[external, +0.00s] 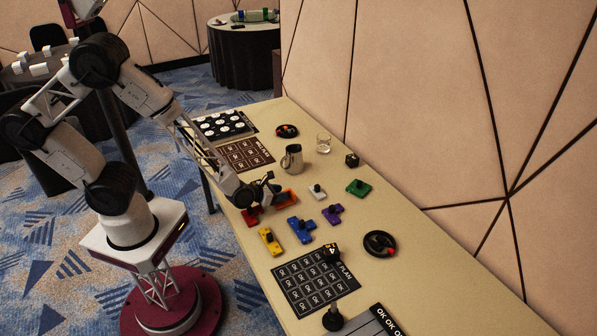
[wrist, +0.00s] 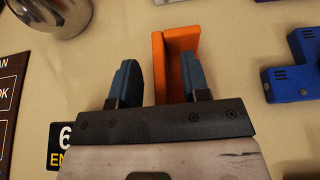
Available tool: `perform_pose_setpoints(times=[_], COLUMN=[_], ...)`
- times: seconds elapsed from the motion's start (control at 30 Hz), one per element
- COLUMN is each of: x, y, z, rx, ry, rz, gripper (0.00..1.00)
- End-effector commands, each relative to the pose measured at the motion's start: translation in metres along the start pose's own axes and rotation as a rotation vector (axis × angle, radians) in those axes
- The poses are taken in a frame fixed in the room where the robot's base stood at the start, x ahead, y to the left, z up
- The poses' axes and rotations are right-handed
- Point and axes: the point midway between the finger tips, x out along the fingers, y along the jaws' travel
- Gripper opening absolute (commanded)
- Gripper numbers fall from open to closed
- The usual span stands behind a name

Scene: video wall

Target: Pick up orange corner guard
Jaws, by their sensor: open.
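The orange corner guard (external: 291,195) lies on the long table, close beside my gripper (external: 268,190) in the external view. In the wrist view the orange corner guard (wrist: 181,42) is an L-shaped piece with two plates. My gripper (wrist: 158,83) is open, its two blue-grey fingers apart. One orange plate shows in the gap between the fingers, nearer the right finger. The other plate extends to the right, and the right finger covers part of it. I cannot tell whether the fingers touch it.
A metal pitcher (external: 291,159) stands behind the corner guard. A red piece (external: 251,216) lies just left of it. Blue (external: 300,229), purple (external: 332,214), yellow (external: 269,241), white (external: 317,192) and green (external: 358,187) pieces lie around. A dark plan board (external: 290,290) lies nearer the front.

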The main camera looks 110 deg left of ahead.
Motion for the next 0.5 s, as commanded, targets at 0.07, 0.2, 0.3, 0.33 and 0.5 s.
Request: perform_pose_setpoints(times=[0.07, 0.2, 0.3, 0.33, 0.5], x=[0.0000, -0.0001, -0.0001, -0.0001, -0.0001], y=[0.0000, 0.0000, 0.0000, 0.0000, 0.0000], z=[0.0000, 0.0000, 0.0000, 0.0000, 0.0000], rx=[0.000, 0.000, 0.000, 0.000, 0.000], ry=[0.000, 0.000, 0.000, 0.000, 0.000], rz=[0.000, 0.000, 0.000, 0.000, 0.000], gripper=[0.38, 0.17, 0.01, 0.00, 0.00])
